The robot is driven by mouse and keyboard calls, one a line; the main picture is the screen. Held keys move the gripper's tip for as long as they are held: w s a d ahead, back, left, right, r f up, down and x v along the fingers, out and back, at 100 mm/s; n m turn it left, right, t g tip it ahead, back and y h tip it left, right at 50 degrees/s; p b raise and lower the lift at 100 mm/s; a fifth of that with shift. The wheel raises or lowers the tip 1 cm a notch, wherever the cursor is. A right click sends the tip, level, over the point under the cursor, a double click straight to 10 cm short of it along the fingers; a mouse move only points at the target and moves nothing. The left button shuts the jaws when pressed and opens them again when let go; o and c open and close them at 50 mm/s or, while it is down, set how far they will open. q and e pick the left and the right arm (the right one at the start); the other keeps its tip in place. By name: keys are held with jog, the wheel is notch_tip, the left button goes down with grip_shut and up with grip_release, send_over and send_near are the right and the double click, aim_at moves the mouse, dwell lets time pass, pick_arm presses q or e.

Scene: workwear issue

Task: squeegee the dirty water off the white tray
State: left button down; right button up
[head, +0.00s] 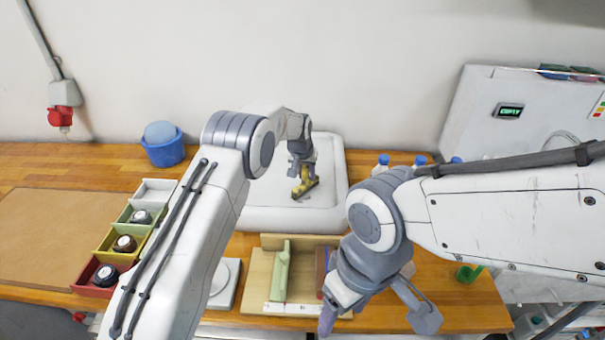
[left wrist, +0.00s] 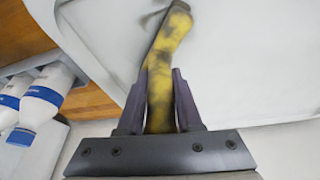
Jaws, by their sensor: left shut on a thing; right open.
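The white tray (head: 335,172) with a raised rim lies on the wooden bench against the wall. My left gripper (head: 302,170) is over the tray, shut on the yellow handle of the squeegee (head: 306,187). The squeegee's lower end is at or just above the tray floor; I cannot tell if it touches. In the left wrist view the squeegee (left wrist: 168,65) has dark smudges on its yellow handle, held between both fingers. The tray (left wrist: 235,75) fills much of that view. Dirty water is hard to make out. My right gripper (head: 375,318) is open and empty near the bench's front edge.
A wooden stand with a green piece (head: 282,270) is in front of the tray. Colored bins (head: 120,242) and a blue tub (head: 164,150) are to the left. Blue-capped bottles (head: 383,163) stand right of the tray. A white cabinet (head: 490,110) is at the right.

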pick_arm(q)
jog(key=shift+d, duration=1.4)
jog(key=shift+s, duration=0.8)
jog(key=shift+a+b, duration=0.9)
jog(key=shift+a, duration=4.3)
jog(key=shift+a+b, duration=0.55)
jog(key=shift+a, duration=2.7)
jog(key=shift+s+b, duration=0.35)
jog(key=shift+s, duration=0.35)
jog(key=shift+s+d+r+p, duration=0.15)
jog(key=shift+d+p, duration=0.2)
jog(key=shift+d, duration=1.3)
jog(key=shift+d+f+p, duration=0.2)
jog(key=shift+d+p, duration=0.15)
jog(key=shift+d, duration=3.1)
jog(key=shift+d+r+p, duration=0.1)
jog(key=shift+d+p, duration=0.35)
jog(key=shift+d, duration=2.9)
